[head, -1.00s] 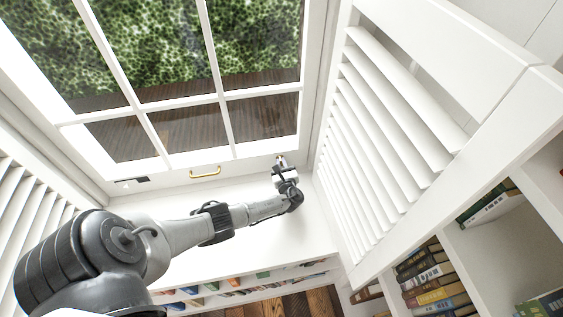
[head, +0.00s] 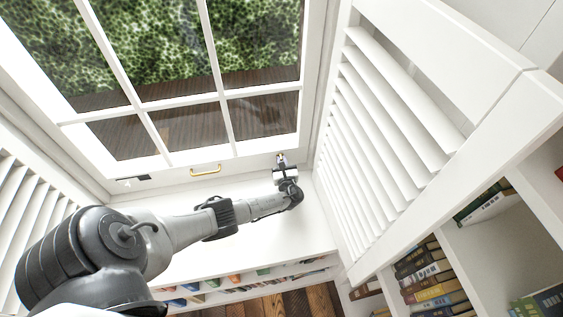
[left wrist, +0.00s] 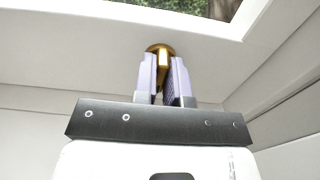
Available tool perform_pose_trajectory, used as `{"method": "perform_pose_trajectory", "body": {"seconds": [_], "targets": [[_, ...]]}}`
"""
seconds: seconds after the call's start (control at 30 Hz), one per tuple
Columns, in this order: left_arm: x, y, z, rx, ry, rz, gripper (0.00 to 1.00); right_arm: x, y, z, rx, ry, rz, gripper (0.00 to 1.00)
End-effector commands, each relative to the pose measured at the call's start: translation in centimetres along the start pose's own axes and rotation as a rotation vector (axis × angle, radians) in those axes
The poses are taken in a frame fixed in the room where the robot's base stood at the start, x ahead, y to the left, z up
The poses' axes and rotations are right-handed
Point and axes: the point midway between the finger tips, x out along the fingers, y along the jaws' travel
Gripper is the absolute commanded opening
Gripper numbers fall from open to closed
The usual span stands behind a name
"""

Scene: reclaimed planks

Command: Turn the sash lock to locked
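The sash lock (left wrist: 162,50) is a small brass piece with a rounded base and a short lever, on the white lower rail of the window. In the left wrist view its lever sits between the two pale purple fingers of my left gripper (left wrist: 163,78). The fingers are close together with the lever between them, so the gripper looks shut on it. In the head view my left gripper (head: 281,160) reaches the right end of the window's lower rail and hides most of the lock. My right gripper is in neither view.
A brass pull handle (head: 205,170) is on the rail to the left of the gripper. White louvred shutters (head: 385,130) stand close on the right, with others at the left. The white sill (head: 255,225) is clear. Bookshelves (head: 430,270) are at lower right.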

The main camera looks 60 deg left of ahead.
Motion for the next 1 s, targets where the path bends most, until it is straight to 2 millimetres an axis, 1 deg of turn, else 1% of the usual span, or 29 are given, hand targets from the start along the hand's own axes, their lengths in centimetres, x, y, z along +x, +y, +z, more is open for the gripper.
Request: {"method": "perform_pose_trajectory", "body": {"seconds": [0.03,0.23,0.47,0.57,0.67,0.77,1.0], "targets": [[0.0,0.0,0.0,0.000,0.000,0.000,0.16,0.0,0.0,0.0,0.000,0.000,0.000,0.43],[0.0,0.0,0.0,0.000,0.000,0.000,0.35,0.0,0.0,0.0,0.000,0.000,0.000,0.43],[0.0,0.0,0.0,-0.001,0.000,0.000,0.36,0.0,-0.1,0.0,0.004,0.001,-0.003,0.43],[-0.5,0.0,0.0,-0.001,0.001,-0.001,0.36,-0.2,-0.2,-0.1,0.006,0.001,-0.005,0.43],[-1.6,0.0,0.1,-0.002,0.002,-0.003,0.36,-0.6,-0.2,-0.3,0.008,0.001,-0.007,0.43],[-3.3,0.0,0.2,-0.001,0.003,-0.002,0.36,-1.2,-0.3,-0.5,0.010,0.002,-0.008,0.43],[-8.2,0.0,0.1,-0.002,0.003,-0.002,0.36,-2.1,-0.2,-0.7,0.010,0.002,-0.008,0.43]]}}
